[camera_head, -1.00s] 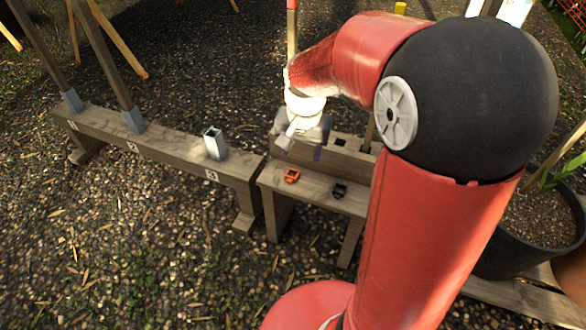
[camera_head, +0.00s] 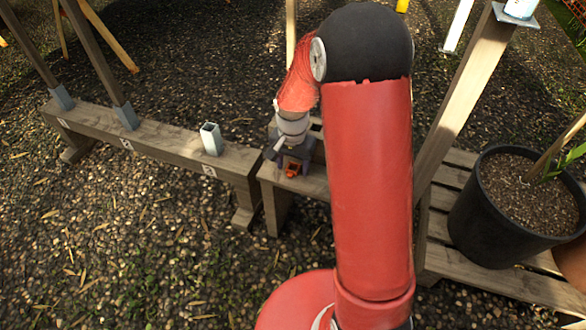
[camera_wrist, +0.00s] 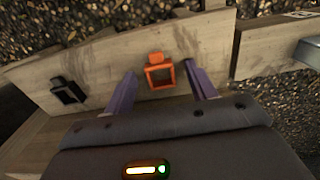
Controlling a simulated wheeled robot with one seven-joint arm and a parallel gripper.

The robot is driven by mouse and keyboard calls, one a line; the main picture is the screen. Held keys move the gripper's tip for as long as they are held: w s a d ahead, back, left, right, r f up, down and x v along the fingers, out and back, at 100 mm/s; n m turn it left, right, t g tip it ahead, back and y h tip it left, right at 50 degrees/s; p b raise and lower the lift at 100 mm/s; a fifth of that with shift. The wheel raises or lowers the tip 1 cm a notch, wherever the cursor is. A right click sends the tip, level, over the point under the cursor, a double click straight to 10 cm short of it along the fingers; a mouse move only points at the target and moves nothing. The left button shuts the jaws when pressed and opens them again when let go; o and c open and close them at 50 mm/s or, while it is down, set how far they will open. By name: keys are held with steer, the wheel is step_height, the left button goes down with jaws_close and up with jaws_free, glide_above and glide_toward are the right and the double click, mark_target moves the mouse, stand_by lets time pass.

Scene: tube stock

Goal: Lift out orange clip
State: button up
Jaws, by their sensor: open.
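The orange clip (camera_wrist: 159,75) is a small square frame with a tab, lying on the wooden bench top (camera_wrist: 100,58). In the head view the clip (camera_head: 292,170) shows just below my gripper. My gripper (camera_wrist: 160,78) is open, with one purple finger on each side of the clip in the wrist view. The clip appears between the fingers with gaps on both sides. I cannot tell how far above the bench the fingertips are.
A black clip (camera_wrist: 67,90) lies on the same bench, left in the wrist view. A long beam (camera_head: 150,145) with metal sockets (camera_head: 211,139) and upright posts stands at the left. A potted plant (camera_head: 515,205) stands on slats at the right.

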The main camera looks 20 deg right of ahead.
steer(key=c, duration=1)
steer(key=shift+c, duration=0.2)
